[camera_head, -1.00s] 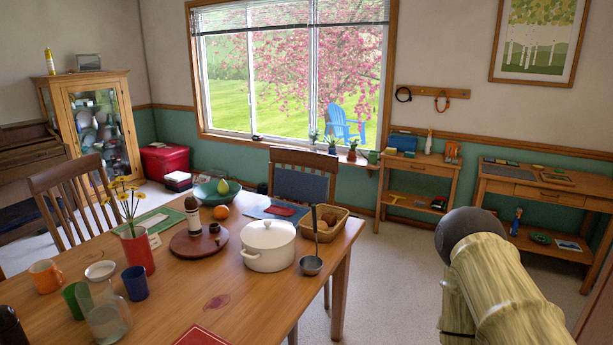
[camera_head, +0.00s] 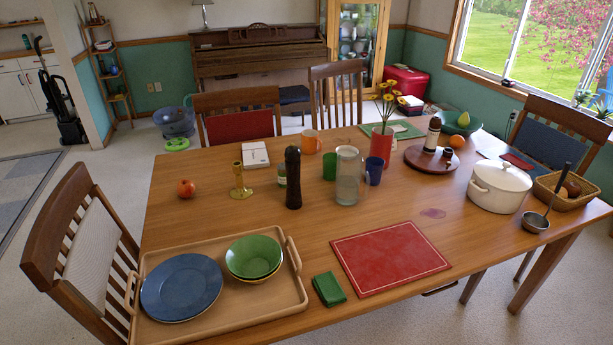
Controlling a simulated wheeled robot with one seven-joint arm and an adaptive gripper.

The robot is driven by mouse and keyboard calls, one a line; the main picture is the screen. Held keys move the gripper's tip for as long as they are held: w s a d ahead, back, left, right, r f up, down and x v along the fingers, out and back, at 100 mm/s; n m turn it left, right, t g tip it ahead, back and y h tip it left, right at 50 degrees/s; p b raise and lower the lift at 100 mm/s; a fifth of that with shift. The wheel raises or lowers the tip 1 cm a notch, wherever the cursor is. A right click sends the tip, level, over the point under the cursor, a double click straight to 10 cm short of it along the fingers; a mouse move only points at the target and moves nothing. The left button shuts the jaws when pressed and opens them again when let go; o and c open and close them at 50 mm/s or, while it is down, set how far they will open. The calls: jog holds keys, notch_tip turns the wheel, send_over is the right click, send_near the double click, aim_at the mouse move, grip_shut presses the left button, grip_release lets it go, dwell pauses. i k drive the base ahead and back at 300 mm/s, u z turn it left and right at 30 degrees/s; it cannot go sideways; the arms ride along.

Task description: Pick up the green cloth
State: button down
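The green cloth (camera_head: 329,289) lies folded on the wooden dining table (camera_head: 230,212), near its front edge. It sits between the wooden tray (camera_head: 226,318) on its left and the red placemat (camera_head: 390,258) on its right, with a small gap to the tray. The cloth looks like a small dark green folded rectangle, and nothing covers it. My gripper is not in view now, so I cannot see whether it is open or shut.
The tray holds blue plates (camera_head: 181,287) and green and yellow bowls (camera_head: 254,257). A dark pepper mill (camera_head: 293,178), a glass carafe (camera_head: 348,175) and a white pot (camera_head: 498,187) stand farther back. A chair (camera_head: 85,255) is at the left. Floor is clear at the lower right.

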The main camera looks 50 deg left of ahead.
aim_at(328, 289)
jog(key=k, duration=0.15)
jog(key=u, duration=1.2)
jog(key=i, duration=0.5)
